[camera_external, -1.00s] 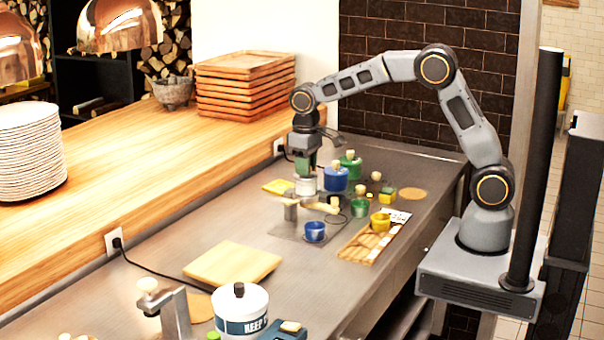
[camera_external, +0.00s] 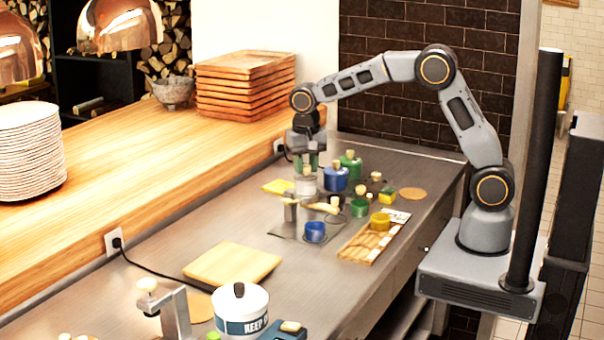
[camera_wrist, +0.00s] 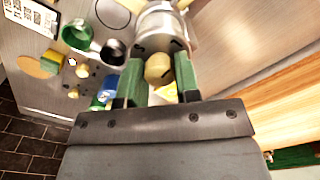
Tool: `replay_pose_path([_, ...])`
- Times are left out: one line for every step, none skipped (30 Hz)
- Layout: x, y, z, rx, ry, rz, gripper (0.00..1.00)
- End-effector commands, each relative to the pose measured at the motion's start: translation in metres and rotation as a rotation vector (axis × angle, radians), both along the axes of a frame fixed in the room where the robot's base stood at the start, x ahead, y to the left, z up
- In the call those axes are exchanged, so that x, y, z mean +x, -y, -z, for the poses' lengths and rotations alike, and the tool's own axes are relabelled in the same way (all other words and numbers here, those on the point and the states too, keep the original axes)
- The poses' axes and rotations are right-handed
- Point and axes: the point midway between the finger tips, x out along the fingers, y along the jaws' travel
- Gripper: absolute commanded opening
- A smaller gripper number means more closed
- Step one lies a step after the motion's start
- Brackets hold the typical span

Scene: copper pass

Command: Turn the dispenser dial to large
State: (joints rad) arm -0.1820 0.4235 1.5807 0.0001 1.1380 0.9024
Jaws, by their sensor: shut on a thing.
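The dispenser (camera_wrist: 163,22) is a silvery cylinder at the top of the wrist view. Dark marks show on its face around a cream knob, the dial (camera_wrist: 158,70). My gripper (camera_wrist: 157,66) has its two green fingers on either side of this knob, shut on it. In the external view my gripper (camera_external: 306,160) points down over the pale dispenser (camera_external: 306,185), near the back of the steel counter. The fingers partly hide the knob there. I cannot read the size marks or tell which one the dial points at.
A blue pot (camera_external: 336,180) and a green pot (camera_external: 351,167) stand close to the right of the dispenser. A cutting board (camera_external: 232,264) lies at front left.

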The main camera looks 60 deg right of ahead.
Motion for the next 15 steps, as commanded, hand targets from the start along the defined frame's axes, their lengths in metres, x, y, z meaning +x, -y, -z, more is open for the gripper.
replay_pose_path([0.0004,-0.0002,-0.0008,0.000,0.003,0.017,0.07])
replay_pose_path([0.0004,-0.0002,-0.0008,0.000,0.003,0.026,0.07])
replay_pose_path([0.0005,-0.0001,-0.0009,0.000,0.003,0.037,0.07])
replay_pose_path([0.0005,-0.0001,-0.0009,0.000,0.003,0.045,0.07])
replay_pose_path([0.0005,-0.0001,-0.0009,0.000,0.003,0.052,0.07])
replay_pose_path([0.0005,-0.0001,-0.0009,0.000,0.003,0.059,0.07])
replay_pose_path([0.0005,-0.0001,-0.0009,0.000,0.003,0.063,0.07])
replay_pose_path([0.0005,-0.0001,-0.0009,0.000,0.003,0.067,0.07])
replay_pose_path([0.0005,-0.0001,-0.0009,0.000,0.003,0.072,0.07])
replay_pose_path([0.0005,-0.0001,-0.0009,0.000,0.003,0.074,0.07])
replay_pose_path([0.0005,-0.0001,-0.0009,0.000,0.003,0.076,0.07])
replay_pose_path([0.0005,-0.0001,-0.0009,0.000,0.003,0.078,0.07])
replay_pose_path([0.0005,-0.0001,-0.0009,0.000,0.003,0.079,0.07])
replay_pose_path([0.0005,-0.0001,-0.0009,0.000,0.003,0.079,0.07])
replay_pose_path([0.0005,-0.0001,-0.0009,0.000,0.003,0.079,0.07])
